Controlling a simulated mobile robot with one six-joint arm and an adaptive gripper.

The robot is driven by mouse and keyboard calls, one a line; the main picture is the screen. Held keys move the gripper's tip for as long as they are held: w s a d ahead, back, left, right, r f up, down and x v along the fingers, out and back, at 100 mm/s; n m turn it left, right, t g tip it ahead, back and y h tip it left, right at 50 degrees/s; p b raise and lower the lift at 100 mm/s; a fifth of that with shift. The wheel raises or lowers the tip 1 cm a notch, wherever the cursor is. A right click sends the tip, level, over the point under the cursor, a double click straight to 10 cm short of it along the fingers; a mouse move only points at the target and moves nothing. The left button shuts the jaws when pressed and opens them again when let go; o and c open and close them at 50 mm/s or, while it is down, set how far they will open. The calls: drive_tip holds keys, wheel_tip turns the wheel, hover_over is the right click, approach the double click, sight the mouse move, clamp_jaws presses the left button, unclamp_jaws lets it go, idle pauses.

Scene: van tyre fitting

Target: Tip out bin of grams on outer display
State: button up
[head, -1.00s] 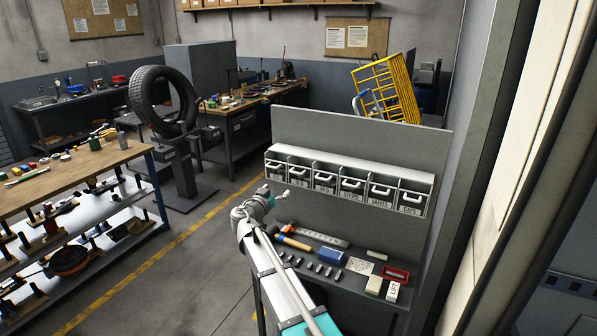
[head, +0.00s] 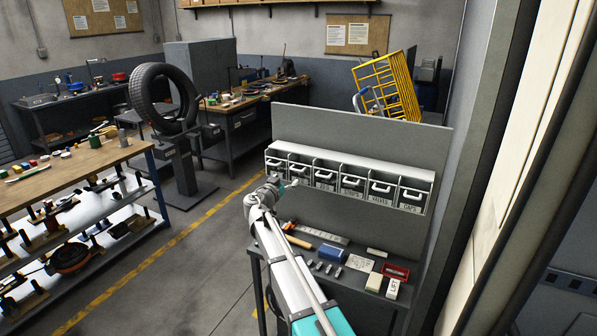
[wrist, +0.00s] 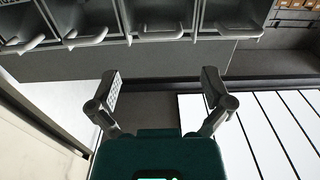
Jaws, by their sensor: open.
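A row of labelled grey bins with white handles sits in a rack (head: 345,162) on the grey panel. The two right-hand labels read VALVES (head: 380,191) and CAPS (head: 413,197); the left labels are too small or covered, so I cannot tell which bin is grams. My gripper (head: 290,186) is in front of the left bins and partly covers them. In the wrist view my gripper (wrist: 160,92) is open and empty, its fingers apart and short of the bin handles (wrist: 160,36). I cannot make out an outer display.
Below the rack, a shelf holds a hammer (head: 298,242), a blue block (head: 332,250), several small metal pieces, a red tray (head: 396,271) and a LIFT block (head: 392,288). A workbench (head: 75,175) stands at left. A wall edge (head: 475,150) bounds the right side.

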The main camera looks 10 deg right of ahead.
sight(295, 170)
drive_tip(key=x, duration=0.8)
